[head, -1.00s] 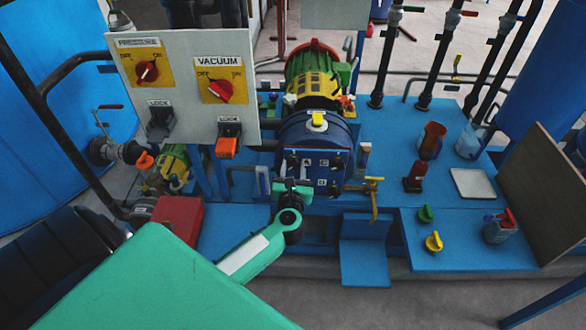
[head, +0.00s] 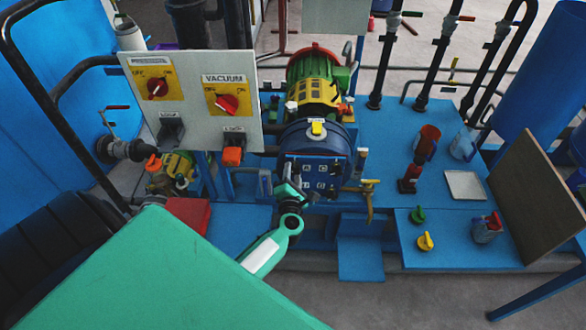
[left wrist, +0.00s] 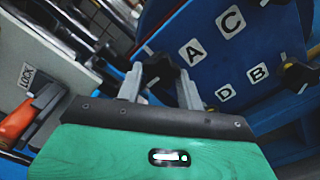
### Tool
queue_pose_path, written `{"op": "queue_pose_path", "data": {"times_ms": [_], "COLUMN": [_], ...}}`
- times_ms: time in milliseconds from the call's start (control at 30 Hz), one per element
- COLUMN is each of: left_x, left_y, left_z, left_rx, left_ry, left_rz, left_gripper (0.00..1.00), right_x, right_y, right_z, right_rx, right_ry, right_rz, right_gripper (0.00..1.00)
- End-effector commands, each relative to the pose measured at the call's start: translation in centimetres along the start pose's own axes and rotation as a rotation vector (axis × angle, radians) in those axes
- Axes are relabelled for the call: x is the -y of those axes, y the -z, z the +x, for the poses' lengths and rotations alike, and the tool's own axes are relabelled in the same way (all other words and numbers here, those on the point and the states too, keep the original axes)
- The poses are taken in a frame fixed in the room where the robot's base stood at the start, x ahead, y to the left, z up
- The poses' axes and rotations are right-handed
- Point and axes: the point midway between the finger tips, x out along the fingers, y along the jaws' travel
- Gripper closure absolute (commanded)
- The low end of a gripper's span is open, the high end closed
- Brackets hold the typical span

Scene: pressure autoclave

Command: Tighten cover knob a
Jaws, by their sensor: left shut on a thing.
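The round blue autoclave cover (head: 318,158) closes the front of the vessel and carries the labels A, B, C and D. Cover knob a (left wrist: 160,72) is a dark lobed knob beside label A in the left wrist view. My left gripper (left wrist: 159,86) has one finger on each side of this knob and is shut on it. In the head view my left gripper (head: 288,188) is at the lower left of the cover, and it hides the knob there. Another dark knob (left wrist: 298,75) shows near label B. My right gripper is not in view.
A panel (head: 195,95) with red switches and lock levers stands left of the cover. A brass tap (head: 368,198) is close on the right. The blue bench (head: 385,150) holds a red bottle, jugs, a tray and two small funnels.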

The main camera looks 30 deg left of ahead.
Motion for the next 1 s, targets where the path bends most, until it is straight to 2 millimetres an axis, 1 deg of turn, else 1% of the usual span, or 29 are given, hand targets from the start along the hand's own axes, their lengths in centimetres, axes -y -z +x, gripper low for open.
{"op": "queue_pose_path", "data": {"times_ms": [33, 300, 1000], "left_x": [-0.3, -0.3, -0.5], "left_y": [-0.2, -0.3, -0.4], "left_z": [-0.1, -0.1, -0.1], "left_rx": [-0.002, -0.001, 0.0], "left_ry": [0.004, 0.004, 0.004], "left_rz": [0.045, 0.301, 0.965], "left_gripper": [0.85, 0.85, 0.85], "right_x": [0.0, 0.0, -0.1], "right_y": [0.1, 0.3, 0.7], "right_z": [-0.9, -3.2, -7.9], "right_rx": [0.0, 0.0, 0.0], "right_ry": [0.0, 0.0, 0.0], "right_rz": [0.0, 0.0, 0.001], "right_gripper": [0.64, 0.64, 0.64]}}
